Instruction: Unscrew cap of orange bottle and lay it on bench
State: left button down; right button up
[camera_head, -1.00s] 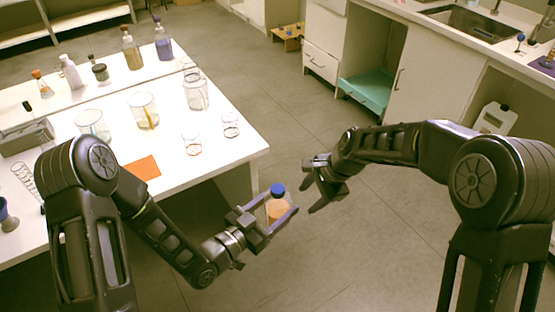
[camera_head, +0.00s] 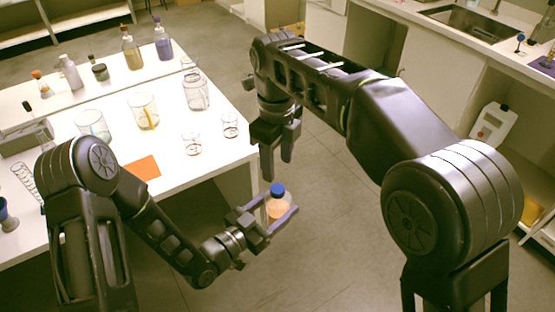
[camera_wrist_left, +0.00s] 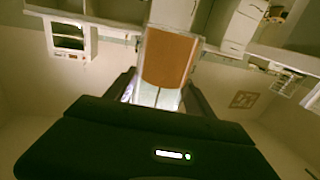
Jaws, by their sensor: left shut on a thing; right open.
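The orange bottle (camera_head: 278,209) is clear, with orange contents and a blue cap (camera_head: 277,189) on top. My left gripper (camera_head: 279,217) is shut on its body and holds it upright in the air, off the right edge of the bench. In the left wrist view the bottle (camera_wrist_left: 167,62) stands between the fingers; its cap is not in that view. My right gripper (camera_head: 278,165) points down, open and empty, just above the blue cap and apart from it as far as I can tell.
The white bench (camera_head: 205,165) at the left carries an orange mat (camera_head: 141,168), beakers such as this one (camera_head: 144,110) and several bottles along its back. The bench's right corner is close to my right gripper. Open floor lies right of the bottle.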

aim_at(278, 188)
jog(key=shift+f, duration=0.1)
jog(key=shift+f, duration=3.95)
grip_shut()
